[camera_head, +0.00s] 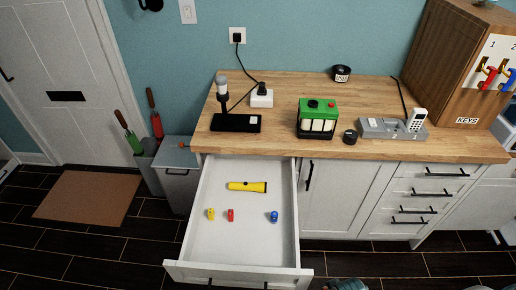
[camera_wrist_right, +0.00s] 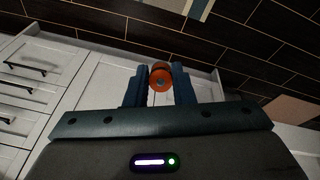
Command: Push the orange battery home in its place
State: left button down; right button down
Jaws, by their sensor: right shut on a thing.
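The orange battery (camera_wrist_right: 160,77), round-ended, is held between the two dark fingers of my right gripper (camera_wrist_right: 161,71) in the right wrist view. The gripper is shut on it, and the floor and white cabinet fronts show beyond. I cannot make out the battery in the head view. A green and black device (camera_head: 317,117) with a row of pale cells in its front stands on the wooden counter (camera_head: 285,88); I cannot tell whether it holds the battery's place. My left gripper is in neither view.
The white drawer (camera_head: 228,245) stands open below the counter, with a yellow flashlight (camera_head: 247,187) and several small coloured items. A black stand (camera_head: 236,123), a small black cylinder (camera_head: 350,137) and a grey phone base (camera_head: 391,129) are on the counter. A wooden key cabinet (camera_head: 447,55) stands right.

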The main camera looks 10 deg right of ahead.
jog(key=s+d+f+b, duration=0.1)
jog(key=s+f+b, duration=0.3)
jog(key=f, duration=0.8)
jog(key=s+d+f+b, duration=0.1)
jog(key=s+f+b, duration=0.3)
jog(key=f, duration=0.9)
jog(key=s+d+f+g+b, duration=0.1)
jog(key=s+f+b, duration=0.4)
jog(key=f, duration=0.8)
jog(key=shift+d+f+m+b, duration=0.15)
jog(key=shift+d+m+b, duration=0.1)
jog(key=shift+m+b, duration=0.25)
